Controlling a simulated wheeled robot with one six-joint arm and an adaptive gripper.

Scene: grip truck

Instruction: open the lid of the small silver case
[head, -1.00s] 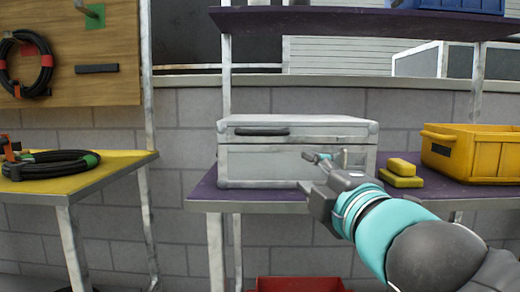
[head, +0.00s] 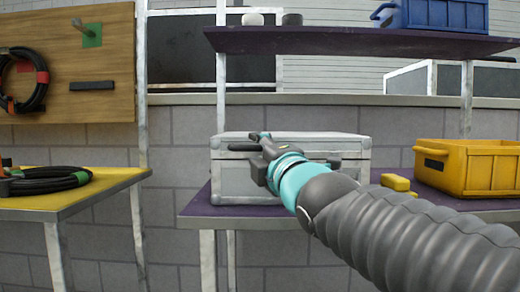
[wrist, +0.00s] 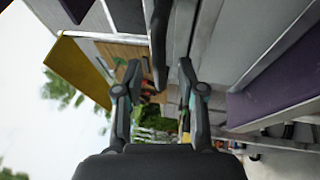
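The small silver case (head: 235,180) stands on the purple-topped table, and its lid (head: 342,146) is down. A dark handle (head: 240,147) runs along the lid's front edge, its right part hidden by my gripper (head: 262,137). In the wrist view my gripper (wrist: 160,68) is open, its two fingers apart. The dark handle (wrist: 159,40) shows between the fingertips, with the pale case front (wrist: 210,40) to the right. I cannot tell whether either finger touches the handle.
A yellow bin (head: 470,170) and a yellow block (head: 396,183) stand right of the case on the purple table (head: 200,207). A purple shelf (head: 340,42) is above. A yellow table (head: 60,200) with a coiled hose (head: 50,181) is at left.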

